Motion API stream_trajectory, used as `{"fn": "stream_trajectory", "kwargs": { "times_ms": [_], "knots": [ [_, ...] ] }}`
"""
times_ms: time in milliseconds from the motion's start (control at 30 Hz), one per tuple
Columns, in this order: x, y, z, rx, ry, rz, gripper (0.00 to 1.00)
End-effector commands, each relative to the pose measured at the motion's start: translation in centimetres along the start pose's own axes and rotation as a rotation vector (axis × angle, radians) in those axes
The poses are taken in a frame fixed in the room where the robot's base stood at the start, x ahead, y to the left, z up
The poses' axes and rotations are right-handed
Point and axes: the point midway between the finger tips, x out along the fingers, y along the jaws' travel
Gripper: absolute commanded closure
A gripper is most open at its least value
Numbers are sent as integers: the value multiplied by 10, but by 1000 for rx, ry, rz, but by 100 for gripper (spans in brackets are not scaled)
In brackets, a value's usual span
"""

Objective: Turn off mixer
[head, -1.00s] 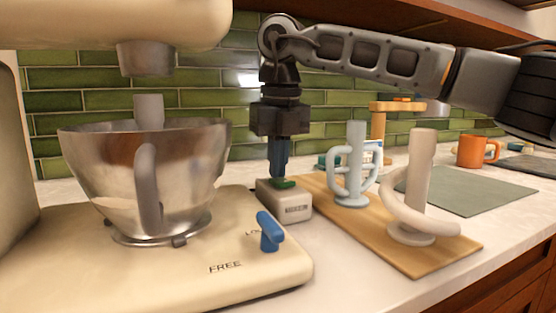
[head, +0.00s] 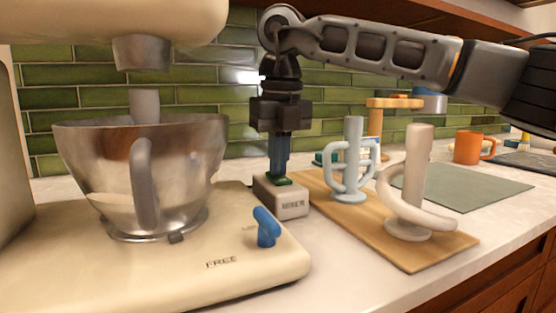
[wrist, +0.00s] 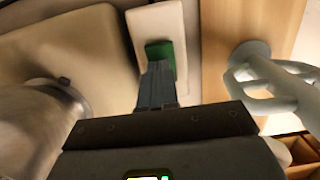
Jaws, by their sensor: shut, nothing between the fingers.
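The mixer is a large cream stand mixer (head: 130,270) at the left, its head above a steel bowl (head: 180,165). A small pale box (head: 291,207) with dark lettering, apparently "MIXER", stands just right of its base. A green switch (head: 286,181) is on top of the box. My gripper (head: 279,174) points straight down with its fingers shut and empty, the tips at the switch and partly hiding it. In the wrist view the shut fingertips (wrist: 158,66) overlap the near edge of the green switch (wrist: 168,48). I cannot tell whether they press it.
A blue lever (head: 266,228) sits on the mixer base. A wooden board (head: 360,230) right of the box holds a light blue mug tree (head: 352,165) and a white one (head: 415,180). An orange mug (head: 467,148) stands further right. Green tiles back the counter.

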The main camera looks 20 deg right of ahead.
Motion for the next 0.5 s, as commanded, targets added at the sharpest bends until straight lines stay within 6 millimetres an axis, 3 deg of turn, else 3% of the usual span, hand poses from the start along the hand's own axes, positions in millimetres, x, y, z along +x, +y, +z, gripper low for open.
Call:
{"fn": "stream_trajectory", "kwargs": {
  "times_ms": [333,500],
  "knots": [
    [-48,-1,10,-4,0,-1,100],
    [-84,-1,9,-4,-2,-2,100]
  ]
}}
